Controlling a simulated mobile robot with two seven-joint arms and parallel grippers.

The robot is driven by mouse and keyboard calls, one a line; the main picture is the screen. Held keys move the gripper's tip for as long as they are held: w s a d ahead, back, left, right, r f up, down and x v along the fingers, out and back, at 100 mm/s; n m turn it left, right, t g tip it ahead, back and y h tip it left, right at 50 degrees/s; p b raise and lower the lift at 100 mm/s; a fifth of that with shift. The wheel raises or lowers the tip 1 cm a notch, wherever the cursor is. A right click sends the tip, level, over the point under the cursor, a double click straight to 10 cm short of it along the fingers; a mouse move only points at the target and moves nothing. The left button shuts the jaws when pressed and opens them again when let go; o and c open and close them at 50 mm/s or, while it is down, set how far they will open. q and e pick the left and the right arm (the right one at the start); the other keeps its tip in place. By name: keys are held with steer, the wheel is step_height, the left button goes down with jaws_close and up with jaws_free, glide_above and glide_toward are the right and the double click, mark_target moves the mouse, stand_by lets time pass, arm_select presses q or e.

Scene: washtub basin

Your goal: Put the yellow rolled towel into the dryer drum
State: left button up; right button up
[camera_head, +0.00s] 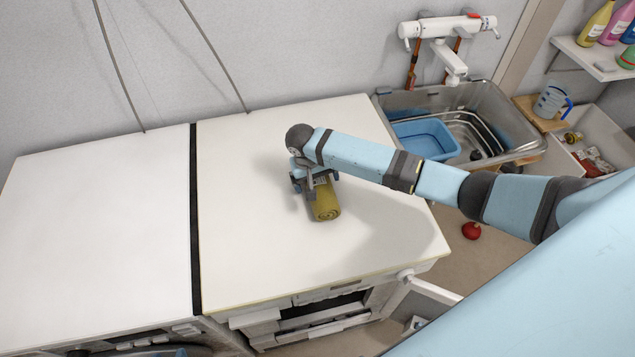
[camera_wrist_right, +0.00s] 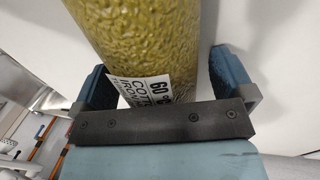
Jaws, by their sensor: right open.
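The yellow rolled towel (camera_head: 325,204) lies on the white top of the right-hand machine (camera_head: 290,258). My right gripper (camera_head: 308,188) is at the towel's far end, with its fingers spread on either side of it. In the right wrist view the towel (camera_wrist_right: 140,40), with a white printed label, sits between the two blue fingers of my right gripper (camera_wrist_right: 155,92), with a gap beside the right finger. The machine's front opening (camera_head: 320,312) shows only partly below the top's front edge, and the drum inside is hidden. My left gripper is out of view.
A second white machine top (camera_head: 100,235) stands on the left across a dark gap. A metal sink (camera_head: 490,105) with a blue basin (camera_head: 425,138) is at the back right. A red object (camera_head: 471,230) lies on the floor. An open door (camera_head: 432,290) sticks out at the front right.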

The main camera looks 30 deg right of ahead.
steer(key=c, duration=1)
steer(key=shift+o, duration=0.2)
steer(key=shift+r, duration=0.1)
